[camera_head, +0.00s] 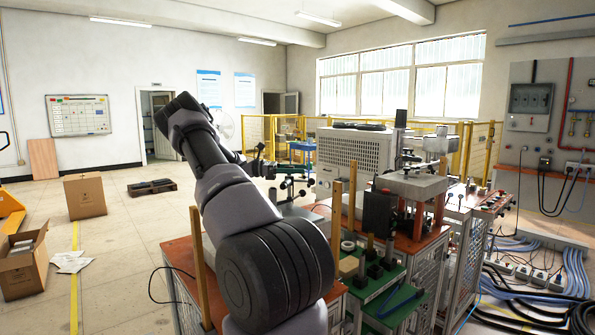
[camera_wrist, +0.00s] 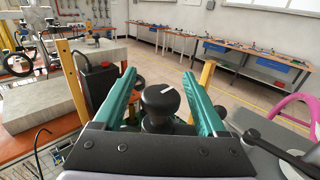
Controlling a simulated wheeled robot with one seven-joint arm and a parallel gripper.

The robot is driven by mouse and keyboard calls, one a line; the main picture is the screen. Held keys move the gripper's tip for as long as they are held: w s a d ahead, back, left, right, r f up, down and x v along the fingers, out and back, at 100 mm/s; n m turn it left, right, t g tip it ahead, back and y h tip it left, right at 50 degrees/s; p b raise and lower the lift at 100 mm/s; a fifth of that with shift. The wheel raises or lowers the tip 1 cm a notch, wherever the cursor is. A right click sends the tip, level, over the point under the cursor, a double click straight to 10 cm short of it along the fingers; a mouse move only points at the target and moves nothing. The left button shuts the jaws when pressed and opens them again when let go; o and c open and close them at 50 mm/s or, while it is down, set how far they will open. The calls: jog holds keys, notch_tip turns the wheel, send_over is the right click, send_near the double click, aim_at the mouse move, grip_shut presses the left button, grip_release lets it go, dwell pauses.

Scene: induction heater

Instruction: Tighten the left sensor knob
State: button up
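A black knob (camera_wrist: 159,101) with a white pointer line on its top shows in the wrist view. It stands between the two teal fingers of my gripper (camera_wrist: 159,76). The fingers are open, with a visible gap on both sides of the knob. The base under the knob is mostly hidden by the gripper body. In the head view my gripper (camera_head: 262,166) is small and dark at the far end of my arm, by the bench, and its fingers cannot be made out. I cannot tell from the pictures which sensor this knob belongs to.
A black box with a red button (camera_wrist: 103,68) stands left of my gripper in the wrist view, beside a grey block (camera_wrist: 45,104). Wooden posts (camera_head: 200,268) rise along the bench. A large white cabinet (camera_head: 345,155) stands behind. Open floor (camera_head: 135,225) lies left.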

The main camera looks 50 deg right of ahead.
jog(key=v, duration=1)
jog(key=shift+w+a, duration=0.25)
jog(key=shift+w, duration=0.1)
jog(key=s+a+r+m+t+y, duration=0.4)
jog(key=s+a+t, duration=0.3)
jog(key=a, duration=0.7)
jog(key=s+a+r+m+t+y, duration=0.4)
jog(key=s+a+t, duration=0.3)
jog(key=a, duration=0.8)
jog(key=s+a+r+m+t+y, duration=0.3)
jog(key=s+a+r+t+y, duration=0.2)
jog(key=s+a, duration=0.5)
jog(key=a+t, duration=0.2)
jog(key=a, duration=0.3)
jog(key=shift+s+m, duration=0.4)
